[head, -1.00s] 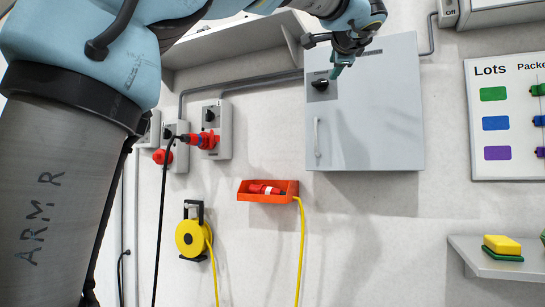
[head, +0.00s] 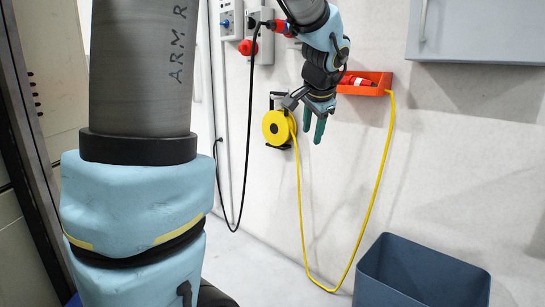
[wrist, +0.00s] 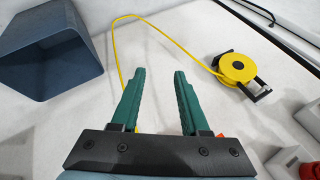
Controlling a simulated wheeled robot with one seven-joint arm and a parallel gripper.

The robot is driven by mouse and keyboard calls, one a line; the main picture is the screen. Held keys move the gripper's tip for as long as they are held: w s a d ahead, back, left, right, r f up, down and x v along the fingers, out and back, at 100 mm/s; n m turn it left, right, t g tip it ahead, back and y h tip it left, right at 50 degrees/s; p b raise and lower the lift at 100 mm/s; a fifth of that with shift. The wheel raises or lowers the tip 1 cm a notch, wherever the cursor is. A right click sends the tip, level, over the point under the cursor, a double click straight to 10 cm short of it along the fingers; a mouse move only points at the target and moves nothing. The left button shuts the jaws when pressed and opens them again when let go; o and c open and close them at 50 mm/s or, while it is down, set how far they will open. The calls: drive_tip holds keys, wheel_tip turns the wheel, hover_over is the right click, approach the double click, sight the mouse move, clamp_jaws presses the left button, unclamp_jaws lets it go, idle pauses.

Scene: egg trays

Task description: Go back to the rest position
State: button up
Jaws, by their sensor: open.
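My gripper (head: 314,128) hangs in front of the wall in the head view, with its green fingers pointing down. In the wrist view my gripper (wrist: 160,95) shows two green fingers spread apart with nothing between them. It is just right of the yellow cable reel (head: 277,128) in the head view. The reel also shows in the wrist view (wrist: 232,68), beyond the fingers to the right.
An orange holder (head: 378,88) with a red connector is on the wall, its yellow cable (head: 372,205) looping down. A blue-grey bin (head: 425,270) stands at lower right. A grey cabinet (head: 480,30) is at upper right. Wall sockets (head: 230,20) are at upper left.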

drive_tip(key=s+a+f+n+g, duration=0.5)
drive_tip(key=s+a+f+n, duration=0.6)
drive_tip(key=s+a+f, duration=0.65)
wheel_tip(320, 180, up, 21)
drive_tip(key=p, duration=2.2)
drive_tip(key=shift+w+d, duration=0.25)
drive_tip(key=shift+d, duration=0.1)
drive_tip(key=shift+r, duration=0.1)
drive_tip(key=shift+c, duration=0.2)
